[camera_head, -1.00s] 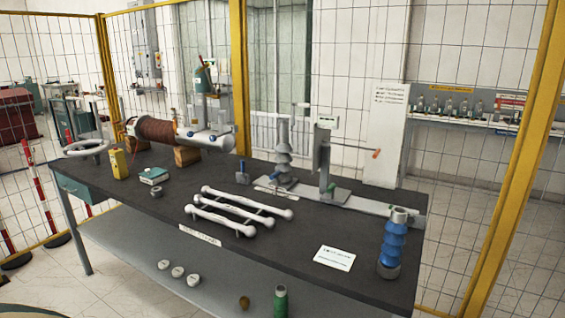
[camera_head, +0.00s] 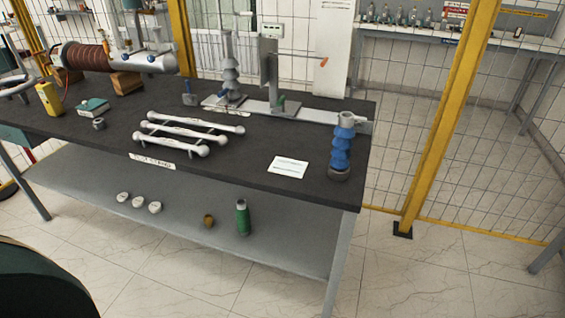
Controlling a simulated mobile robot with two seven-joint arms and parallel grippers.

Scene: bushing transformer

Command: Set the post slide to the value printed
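A measuring stand stands at the back right of the dark bench (camera_head: 240,152). It has a grey upright post (camera_head: 268,68) with a small display box (camera_head: 270,31) on top and a thin arm with an orange tip (camera_head: 323,62). A green part (camera_head: 281,103) sits at the post's foot on a long pale base rail (camera_head: 306,114). A grey ribbed bushing (camera_head: 231,72) stands on the rail's left part. A white printed card (camera_head: 288,167) lies near the bench's front right; its text is too small to read. Neither gripper is in view.
A blue ribbed bushing (camera_head: 342,150) stands at the right end. White rods (camera_head: 190,133) lie on a rack mid-bench. A yellow meter (camera_head: 48,99) and teal box (camera_head: 92,107) are at left. The lower shelf (camera_head: 180,217) holds small parts. Open floor lies in front and right.

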